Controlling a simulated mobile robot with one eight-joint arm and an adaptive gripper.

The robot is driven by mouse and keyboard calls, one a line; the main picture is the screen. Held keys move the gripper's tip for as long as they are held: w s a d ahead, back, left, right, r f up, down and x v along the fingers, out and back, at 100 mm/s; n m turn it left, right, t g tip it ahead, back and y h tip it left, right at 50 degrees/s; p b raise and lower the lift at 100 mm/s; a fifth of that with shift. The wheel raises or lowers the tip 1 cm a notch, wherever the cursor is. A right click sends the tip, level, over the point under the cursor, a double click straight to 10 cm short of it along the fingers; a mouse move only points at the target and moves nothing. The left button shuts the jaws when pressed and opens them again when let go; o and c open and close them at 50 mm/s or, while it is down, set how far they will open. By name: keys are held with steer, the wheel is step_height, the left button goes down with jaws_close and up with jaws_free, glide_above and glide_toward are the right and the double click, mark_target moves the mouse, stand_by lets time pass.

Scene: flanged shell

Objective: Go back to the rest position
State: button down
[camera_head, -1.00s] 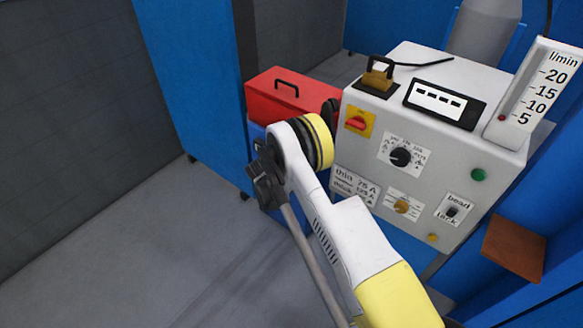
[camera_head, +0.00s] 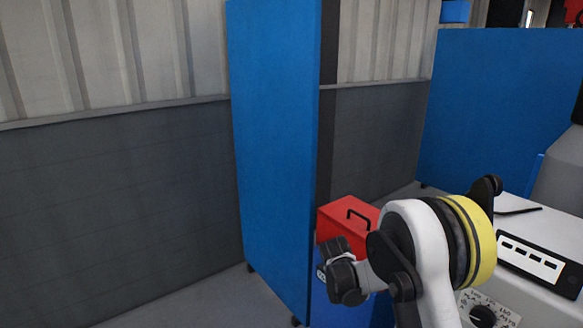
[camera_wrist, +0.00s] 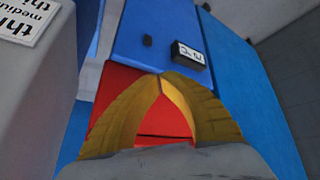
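My gripper (camera_wrist: 163,78) shows in the wrist view. Its two yellow, curved fingers lean together and their tips meet at the top. Nothing is held; only a red surface (camera_wrist: 165,118) shows through the gap below the tips, with a blue surface (camera_wrist: 135,35) beyond. In the head view my white arm, with its black and yellow joint, is folded at the lower right. I cannot make out the gripper's fingers there.
A red toolbox (camera_head: 340,218) with a black handle stands behind my arm. The white control machine (camera_head: 520,235) is at the right edge. A blue panel (camera_head: 275,150) stands left of the toolbox. Grey floor (camera_head: 200,308) lies clear at the lower left.

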steer(key=s+d+r+n+y, duration=0.1)
steer(key=s+d+r+y, duration=0.1)
steer(key=s+r, duration=1.65)
steer(key=s+r+n+y, duration=0.1)
steer(key=s+r, duration=0.1)
steer(key=s, duration=1.8)
steer(key=shift+s+a+r+n+t, duration=0.2)
steer(key=shift+a+r+n+t, duration=0.1)
steer(key=shift+r, duration=0.05)
